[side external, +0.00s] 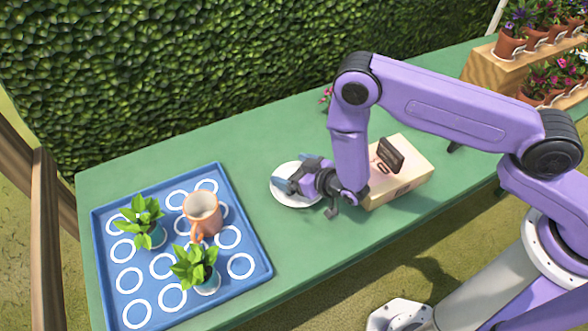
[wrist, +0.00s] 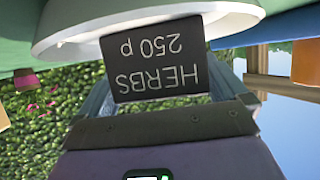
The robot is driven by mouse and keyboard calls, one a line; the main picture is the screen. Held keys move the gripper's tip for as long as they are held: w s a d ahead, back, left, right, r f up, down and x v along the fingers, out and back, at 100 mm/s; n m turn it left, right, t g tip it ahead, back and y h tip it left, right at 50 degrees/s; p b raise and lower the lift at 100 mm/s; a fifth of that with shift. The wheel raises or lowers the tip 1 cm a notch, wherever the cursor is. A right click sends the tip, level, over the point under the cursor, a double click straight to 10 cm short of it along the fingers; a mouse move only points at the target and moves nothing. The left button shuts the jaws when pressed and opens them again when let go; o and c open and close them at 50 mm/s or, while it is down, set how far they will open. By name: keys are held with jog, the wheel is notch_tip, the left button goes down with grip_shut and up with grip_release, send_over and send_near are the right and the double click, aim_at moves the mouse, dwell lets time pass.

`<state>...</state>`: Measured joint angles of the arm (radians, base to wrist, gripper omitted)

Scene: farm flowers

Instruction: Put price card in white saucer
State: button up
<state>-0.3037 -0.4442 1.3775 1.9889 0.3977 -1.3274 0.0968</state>
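The price card (wrist: 158,70) is black with white lettering reading "HERBS 250 p", upside down in the wrist view. My gripper (side external: 287,184) reaches sideways over the white saucer (side external: 282,201). In the wrist view its fingers (wrist: 160,85) lie at both side edges of the card and appear shut on it. The saucer's rim (wrist: 62,30) shows behind the card's lower edge. I cannot tell whether the card touches the saucer. In the side view my gripper hides most of the card and part of the saucer.
A blue tray (side external: 262,270) with white rings stands at left, holding an orange mug (side external: 203,218) and two leafy plants (side external: 146,220). A pale box (side external: 405,182) with a dark card-like piece on top stands right of the saucer. Potted flowers (side external: 510,43) fill a far-right wooden stand.

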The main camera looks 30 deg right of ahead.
jog(key=shift+s+r, duration=0.1)
jog(key=shift+r, duration=0.1)
jog(key=v, duration=1.1)
jog(key=shift+s+r, duration=0.15)
jog(key=shift+s, duration=0.2)
jog(key=s+d+r+n+g, duration=0.3)
jog(key=s+r+n+g, duration=0.1)
jog(key=s+r+g, duration=0.7)
jog(key=s+d+r+n+h, duration=0.1)
jog(key=s+d+r+n, duration=0.1)
jog(key=s+d+r, duration=0.3)
jog(key=s+d+r+n+g+h, duration=0.1)
jog(key=s+d+r+n+h, duration=0.1)
jog(key=s+d+r, duration=0.4)
jog(key=d+n, duration=0.1)
jog(key=d, duration=0.3)
jog(key=shift+d+h, duration=0.3)
